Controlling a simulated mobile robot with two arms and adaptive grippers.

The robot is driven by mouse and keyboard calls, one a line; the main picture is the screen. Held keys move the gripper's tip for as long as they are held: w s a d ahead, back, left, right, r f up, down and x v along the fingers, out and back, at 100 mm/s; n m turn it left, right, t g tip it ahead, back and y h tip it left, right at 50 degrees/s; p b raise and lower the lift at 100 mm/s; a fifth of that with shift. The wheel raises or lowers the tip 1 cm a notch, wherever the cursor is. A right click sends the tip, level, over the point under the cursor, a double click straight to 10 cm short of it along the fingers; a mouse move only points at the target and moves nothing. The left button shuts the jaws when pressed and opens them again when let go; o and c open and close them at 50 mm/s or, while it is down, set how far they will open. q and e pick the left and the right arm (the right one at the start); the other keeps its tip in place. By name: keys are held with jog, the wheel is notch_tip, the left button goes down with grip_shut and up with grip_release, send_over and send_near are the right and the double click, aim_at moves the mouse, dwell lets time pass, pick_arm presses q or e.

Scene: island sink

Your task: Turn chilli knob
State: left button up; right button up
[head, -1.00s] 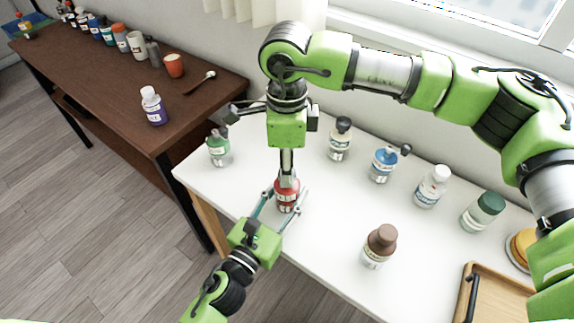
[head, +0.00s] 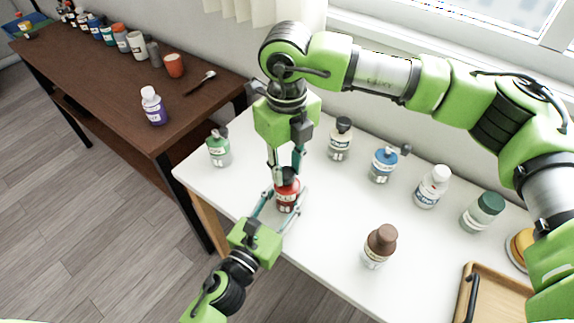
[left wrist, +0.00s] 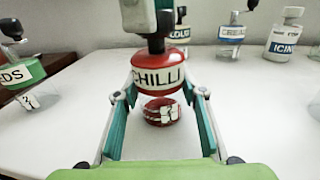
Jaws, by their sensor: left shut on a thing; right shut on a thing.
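The chilli grinder (head: 287,196) has a red body with a white CHILLI label and stands upright on the white table. In the left wrist view the grinder (left wrist: 158,70) shows its label facing my left gripper. My left gripper (left wrist: 159,98) is shut around the grinder's body from the front, one finger on each side. The black chilli knob (left wrist: 155,42) sits on top of the grinder. My right gripper (head: 286,168) points down from above with its fingers around the knob, partly hiding it. It also shows at the top of the left wrist view.
A green-topped grinder (head: 219,149) stands to the left. A black-topped jar (head: 340,140), a blue grinder (head: 384,163) and white and green-capped bottles stand behind and right. A brown-capped jar (head: 379,246) stands in front, near a wooden tray (head: 490,297). A brown side table stands at left.

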aim_at(287, 172)
jog(key=shift+m, duration=1.1)
jog(key=shift+w, duration=0.1)
jog(key=o, duration=1.1)
jog(key=shift+r, duration=0.1)
notch_tip(287, 172, up, 12)
jog(key=shift+f, duration=0.1)
